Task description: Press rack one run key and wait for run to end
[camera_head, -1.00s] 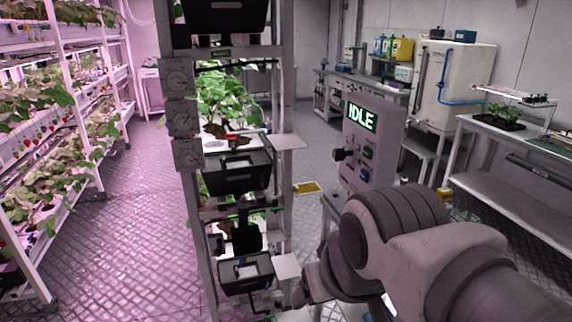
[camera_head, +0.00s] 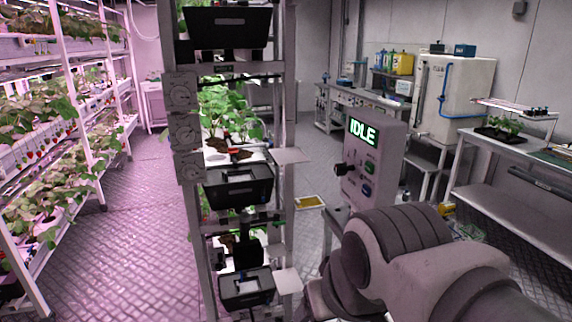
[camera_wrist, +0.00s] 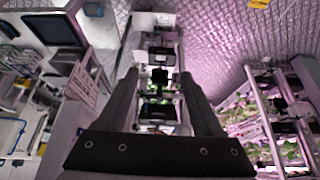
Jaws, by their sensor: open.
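A grey control box (camera_head: 378,150) stands right of centre in the head view. Its lit green display (camera_head: 362,133) reads IDLE. Below the display are a green key (camera_head: 370,167), a blue key (camera_head: 366,189) and a black knob (camera_head: 342,169) at the left; their labels are too small to read. The rack (camera_head: 287,120) with plants and black trays stands left of the box. My gripper (camera_wrist: 159,78) is open and empty in the wrist view, its two fingers apart with a rack behind them. In the head view my arm hides most of it, low and in front of the box.
Tall plant shelves (camera_head: 98,112) line the left under pink light. A bench (camera_head: 500,145) with a seedling tray stands at the right, and a white cabinet (camera_head: 457,92) behind it. The floor (camera_head: 125,215) between shelves and rack is clear.

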